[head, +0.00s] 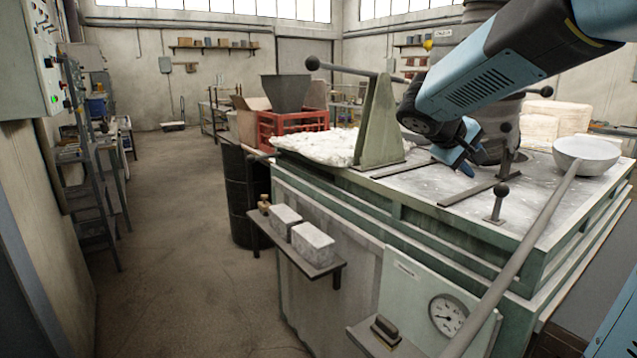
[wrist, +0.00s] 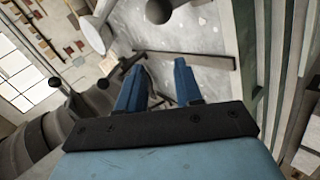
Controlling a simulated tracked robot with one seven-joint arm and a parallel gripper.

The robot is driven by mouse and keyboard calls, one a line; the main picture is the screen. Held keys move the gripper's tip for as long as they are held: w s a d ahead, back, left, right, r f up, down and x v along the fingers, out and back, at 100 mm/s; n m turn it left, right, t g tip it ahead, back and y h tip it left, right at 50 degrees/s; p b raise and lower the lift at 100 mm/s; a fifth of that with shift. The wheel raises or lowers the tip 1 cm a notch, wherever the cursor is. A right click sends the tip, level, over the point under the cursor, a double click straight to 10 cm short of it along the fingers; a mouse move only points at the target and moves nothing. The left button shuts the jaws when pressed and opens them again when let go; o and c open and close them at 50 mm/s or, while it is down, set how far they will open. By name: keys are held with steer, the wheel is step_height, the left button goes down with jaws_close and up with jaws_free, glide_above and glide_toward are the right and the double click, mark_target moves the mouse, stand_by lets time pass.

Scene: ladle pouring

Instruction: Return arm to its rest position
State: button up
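My gripper (head: 458,155) hangs from my blue arm above the furnace top (head: 440,190) in the head view, left of the large grey column. In the wrist view its two blue fingers (wrist: 160,80) stand apart with nothing between them, so it is open and empty. The ladle's pale bowl (head: 587,155) rests at the right of the furnace top, apart from my gripper. Its long handle (head: 520,250) slopes toward the front, past the furnace edge. A pale round shape in the wrist view (wrist: 92,34) may be the bowl.
A green upright bracket (head: 378,125) with a knobbed lever stands just left of my gripper. Knobbed posts (head: 497,203) rise from the furnace top. Two grey blocks (head: 313,243) sit on a side shelf. Open floor (head: 180,220) lies to the left.

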steer(key=s+a+f+m+y, duration=0.1)
steer(key=s+a+f+y, duration=0.1)
steer(key=s, duration=0.5)
steer(key=s+a+f+m+y, duration=0.1)
steer(key=s+a+y, duration=0.3)
steer(key=s, duration=0.4)
steer(key=s+a+f+m+y, duration=0.1)
steer(key=s+a+f+y, duration=0.2)
steer(key=s, duration=0.4)
steer(key=shift+s+a+f+m+t, duration=0.15)
steer(key=shift+a+f+m+t, duration=0.15)
steer(key=shift+a, duration=0.1)
steer(key=shift+c, duration=0.4)
